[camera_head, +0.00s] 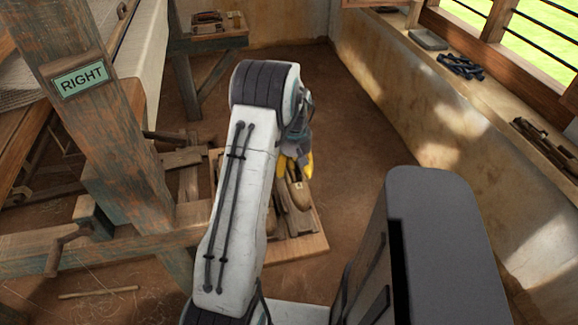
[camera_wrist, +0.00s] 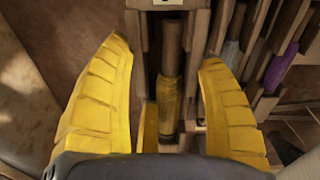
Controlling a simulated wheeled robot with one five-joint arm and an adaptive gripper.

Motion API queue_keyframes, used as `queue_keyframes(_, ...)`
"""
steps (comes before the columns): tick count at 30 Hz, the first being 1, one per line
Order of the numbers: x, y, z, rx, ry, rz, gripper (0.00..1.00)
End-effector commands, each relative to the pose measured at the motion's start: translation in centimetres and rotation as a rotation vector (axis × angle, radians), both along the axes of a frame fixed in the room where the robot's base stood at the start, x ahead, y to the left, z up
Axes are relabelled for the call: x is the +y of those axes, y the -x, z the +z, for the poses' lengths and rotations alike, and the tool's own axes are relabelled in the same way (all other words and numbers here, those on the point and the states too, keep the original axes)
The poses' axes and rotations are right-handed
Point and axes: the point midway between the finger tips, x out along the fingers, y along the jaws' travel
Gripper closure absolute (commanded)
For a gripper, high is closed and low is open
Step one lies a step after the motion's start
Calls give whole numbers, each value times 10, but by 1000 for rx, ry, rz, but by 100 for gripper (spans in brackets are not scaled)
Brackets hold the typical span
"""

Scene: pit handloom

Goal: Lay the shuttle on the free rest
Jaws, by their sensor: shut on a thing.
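My gripper (camera_head: 295,168), with yellow fingers, is low over a wooden tray (camera_head: 312,246) beside the loom. It is shut on the shuttle (camera_head: 297,193), a long wooden body. In the wrist view the fingers of my gripper (camera_wrist: 163,62) stand on both sides of the shuttle (camera_wrist: 199,38), whose dark hollow shows a yellow-wound bobbin (camera_wrist: 168,100). A small pale label shows at its top edge. To its right lie other wooden pieces with grey yarn (camera_wrist: 232,52) and purple yarn (camera_wrist: 281,70). I cannot tell which rest is free, as my arm hides part of the tray.
A loom post with a RIGHT sign (camera_head: 82,77) and a beam with a crank (camera_head: 66,246) stand left. A small bench (camera_head: 208,38) is behind. A plastered wall and window ledge (camera_head: 470,95) run along the right. The floor (camera_head: 350,150) right of the tray is clear.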

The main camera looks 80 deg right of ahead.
Motion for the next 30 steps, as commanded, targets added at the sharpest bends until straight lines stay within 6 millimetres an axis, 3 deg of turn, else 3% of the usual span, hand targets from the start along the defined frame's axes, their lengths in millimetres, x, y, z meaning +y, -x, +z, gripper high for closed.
queue_keyframes(11, 0, 0, -16, 0, 1, 0, 70)
queue_keyframes(30, -1, 0, -61, 0, 3, 0, 71)
